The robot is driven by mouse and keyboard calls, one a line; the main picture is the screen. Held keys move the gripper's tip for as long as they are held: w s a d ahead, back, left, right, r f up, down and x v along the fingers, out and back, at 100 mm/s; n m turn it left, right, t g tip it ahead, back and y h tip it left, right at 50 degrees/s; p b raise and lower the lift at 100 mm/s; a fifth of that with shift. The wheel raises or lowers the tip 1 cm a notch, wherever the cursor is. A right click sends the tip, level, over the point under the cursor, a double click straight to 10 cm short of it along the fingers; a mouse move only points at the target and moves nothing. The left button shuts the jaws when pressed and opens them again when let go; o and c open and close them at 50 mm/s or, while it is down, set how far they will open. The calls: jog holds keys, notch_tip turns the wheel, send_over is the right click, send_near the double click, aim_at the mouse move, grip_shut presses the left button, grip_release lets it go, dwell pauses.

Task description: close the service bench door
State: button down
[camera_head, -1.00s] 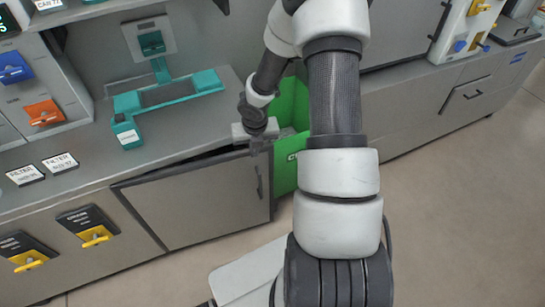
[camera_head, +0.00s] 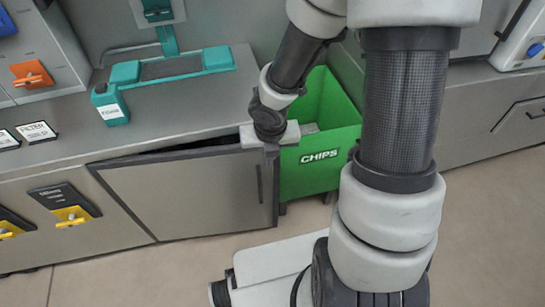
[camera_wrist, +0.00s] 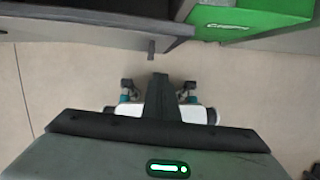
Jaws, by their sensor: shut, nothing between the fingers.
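The service bench door (camera_head: 185,198) is a grey panel with a dark frame and a vertical handle (camera_head: 260,183) near its right edge. It stands slightly ajar, with a dark gap along its top under the bench top. My gripper (camera_head: 271,150) is at the door's upper right corner, pointing down; contact cannot be told. In the wrist view the shut, empty gripper (camera_wrist: 161,80) shows below the door's edge (camera_wrist: 85,30), with the handle (camera_wrist: 151,48) just ahead of its tips.
A green CHIPS bin (camera_head: 322,172) stands right beside the door. The bench top (camera_head: 190,118) carries a teal fixture (camera_head: 165,72). Yellow-handled latches (camera_head: 70,215) are left of the door. The floor (camera_head: 150,275) in front is open.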

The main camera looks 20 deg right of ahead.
jog(key=w+f+b, duration=0.6)
jog(key=f, duration=0.3)
jog(key=shift+w+d, duration=0.15)
jog(key=shift+d, duration=0.15)
